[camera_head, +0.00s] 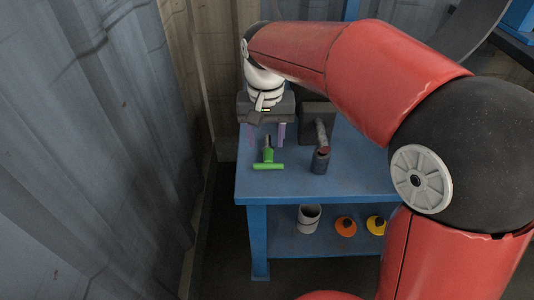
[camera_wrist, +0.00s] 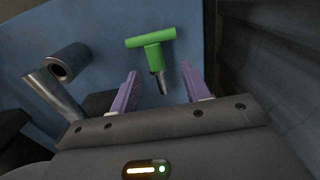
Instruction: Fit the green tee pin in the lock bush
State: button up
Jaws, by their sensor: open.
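The green tee pin (camera_head: 268,158) lies on the blue table, its crossbar toward the front edge and its grey shank pointing back. In the wrist view the tee pin (camera_wrist: 153,54) shows its green crossbar at the top and its metal tip pointing down between my fingers. My gripper (camera_head: 267,138) is open above the table, its purple fingers apart; in the wrist view the gripper (camera_wrist: 158,80) holds nothing. The lock bush seems to be the dark hollow cylinder (camera_head: 320,162) right of the pin. Its open bore faces the wrist camera on the left of that view (camera_wrist: 62,68).
A metal rod joins the cylinder to a dark block (camera_head: 317,113) behind it. The blue table (camera_head: 355,178) is clear at its right front. A lower shelf holds a white cup (camera_head: 309,218), an orange item (camera_head: 345,227) and a yellow item (camera_head: 375,225). A corrugated wall stands left.

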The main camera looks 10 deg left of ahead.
aim_at(268, 153)
jog(key=f, duration=0.4)
jog(key=shift+s+d+f, duration=0.1)
jog(key=shift+s+d, duration=0.1)
jog(key=shift+d, duration=0.1)
grip_shut()
dwell(0.5)
